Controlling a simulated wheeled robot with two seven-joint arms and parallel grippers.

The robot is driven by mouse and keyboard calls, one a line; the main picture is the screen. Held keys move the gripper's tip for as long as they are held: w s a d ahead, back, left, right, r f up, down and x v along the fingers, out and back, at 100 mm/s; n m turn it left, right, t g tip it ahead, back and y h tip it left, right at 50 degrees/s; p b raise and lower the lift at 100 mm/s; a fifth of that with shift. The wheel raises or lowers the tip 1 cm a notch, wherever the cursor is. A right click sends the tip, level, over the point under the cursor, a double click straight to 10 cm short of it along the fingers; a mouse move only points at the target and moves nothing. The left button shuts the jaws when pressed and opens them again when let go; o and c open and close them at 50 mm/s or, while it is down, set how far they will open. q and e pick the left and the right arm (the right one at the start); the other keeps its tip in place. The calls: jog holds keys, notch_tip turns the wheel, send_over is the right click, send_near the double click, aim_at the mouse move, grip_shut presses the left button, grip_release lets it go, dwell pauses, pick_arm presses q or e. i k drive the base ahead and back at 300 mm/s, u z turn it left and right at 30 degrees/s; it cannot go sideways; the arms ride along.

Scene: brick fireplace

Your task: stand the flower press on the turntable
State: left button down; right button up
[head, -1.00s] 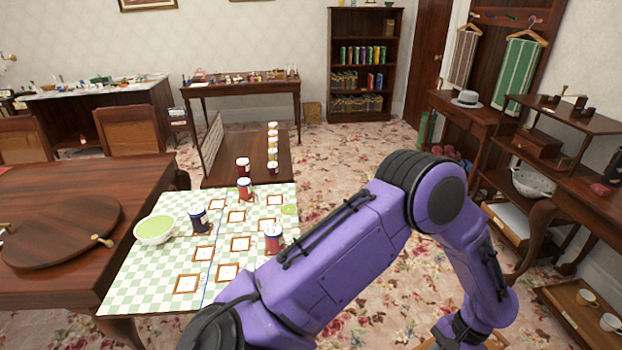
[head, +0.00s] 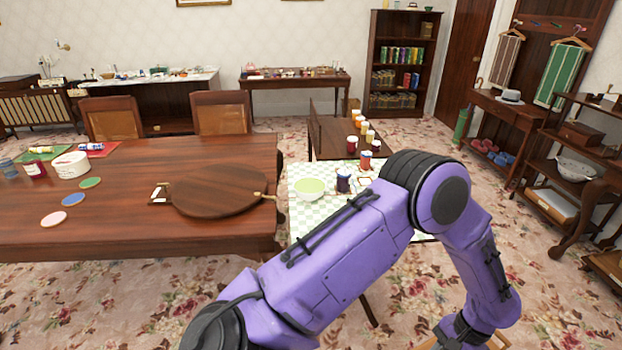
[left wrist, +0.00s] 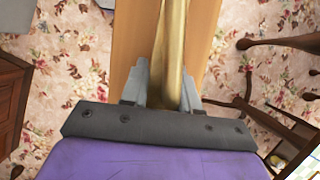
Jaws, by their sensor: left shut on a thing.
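My left gripper (left wrist: 165,78) is shut on a brass-coloured bar in the left wrist view. A light wooden board (left wrist: 128,35) shows behind the bar; the two look like the flower press (left wrist: 174,45), though its full shape is cut off. In the head view my left arm reaches to the lower right, and the held thing is mostly below the frame, away from the table. My right gripper is not in view.
The dark table (head: 120,225) also holds a white tub (head: 71,165), jars and coloured discs at left. A checked cloth with a bowl (head: 310,189) and jars lies right of it. Chairs stand behind the table. Shelves line the right wall. Flowered floor is open in front.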

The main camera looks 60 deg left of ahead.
aim_at(220, 185)
jog(key=z, duration=0.15)
jog(key=k, duration=0.65)
jog(key=u, duration=2.1)
